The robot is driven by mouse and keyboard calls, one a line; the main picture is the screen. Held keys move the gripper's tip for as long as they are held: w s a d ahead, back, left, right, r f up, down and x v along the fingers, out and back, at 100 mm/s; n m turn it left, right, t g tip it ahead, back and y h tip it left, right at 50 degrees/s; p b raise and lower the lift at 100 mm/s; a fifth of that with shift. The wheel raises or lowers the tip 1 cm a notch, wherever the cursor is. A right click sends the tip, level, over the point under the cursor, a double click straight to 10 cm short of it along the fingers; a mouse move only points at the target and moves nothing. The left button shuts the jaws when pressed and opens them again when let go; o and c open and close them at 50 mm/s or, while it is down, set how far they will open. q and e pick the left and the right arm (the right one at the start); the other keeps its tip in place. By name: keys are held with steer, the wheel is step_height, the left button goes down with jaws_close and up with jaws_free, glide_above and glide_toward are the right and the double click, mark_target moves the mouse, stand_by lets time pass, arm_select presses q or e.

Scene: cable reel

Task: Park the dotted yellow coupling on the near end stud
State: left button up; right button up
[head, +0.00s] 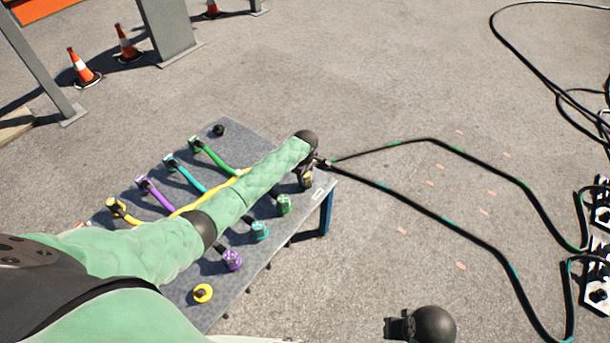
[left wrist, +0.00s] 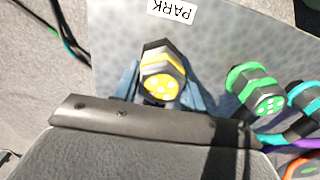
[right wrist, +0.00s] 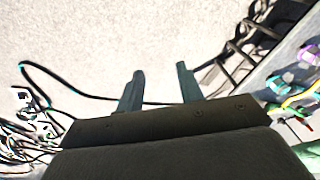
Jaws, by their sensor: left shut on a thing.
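The dotted yellow coupling (left wrist: 162,85) is black and yellow with light dots on its yellow end face. My left gripper (left wrist: 158,88) is shut on it, one finger on each side. In the head view the coupling (head: 306,181) is at the table's right end, beside the white PARK label (left wrist: 172,10), partly covered by my left arm. The near end stud does not show; I cannot tell whether the coupling is on it or above it. My right gripper (right wrist: 158,88) is open and empty, over the paving away from the table.
Coloured hoses cross the table. Black cables (head: 445,221) lie on the paving to the right.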

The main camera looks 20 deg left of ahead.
arm_select(q)
steer(key=shift+f, duration=0.15)
steer(key=o, duration=1.2)
arm_select(e)
steer(key=shift+f, duration=0.1)
arm_select(q)
steer(key=shift+r, duration=0.3)
steer(key=shift+r+b, duration=0.5)
steer(key=shift+r, duration=3.05)
arm_select(e)
steer(key=shift+w+f, duration=0.2)
steer(key=shift+f, duration=1.05)
steer(key=shift+w+f, duration=0.15)
steer(key=shift+f, duration=1.05)
